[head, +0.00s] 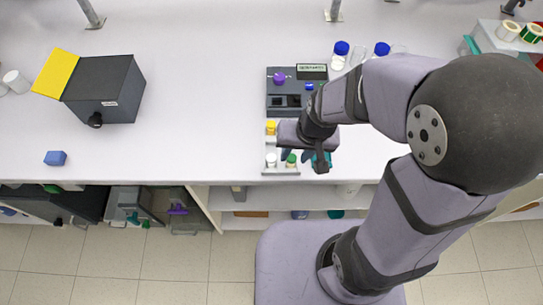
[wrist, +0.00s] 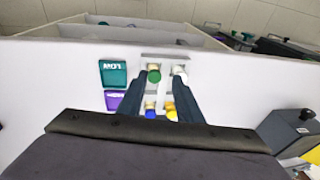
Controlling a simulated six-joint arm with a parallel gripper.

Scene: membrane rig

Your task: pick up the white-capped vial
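The white-capped vial (head: 270,160) stands in a pale rack (head: 282,171) near the front edge of the bench, left of a green-capped vial (head: 291,159). In the wrist view the white cap (wrist: 180,70) shows just beyond the tip of my right-hand finger. The green cap (wrist: 154,74) appears between the fingertips. My gripper (wrist: 157,77) is open, with nothing visibly held; its height above the caps is hard to tell. In the head view my gripper (head: 295,154) is partly hidden by my wrist.
A yellow-capped vial (head: 271,127) and a blue-capped vial (wrist: 151,113) share the rack. A teal card (wrist: 113,73) and a purple one (wrist: 117,100) lie beside it. A dark device (head: 285,101) stands behind. A dark box (head: 105,88) is far left; bench between is clear.

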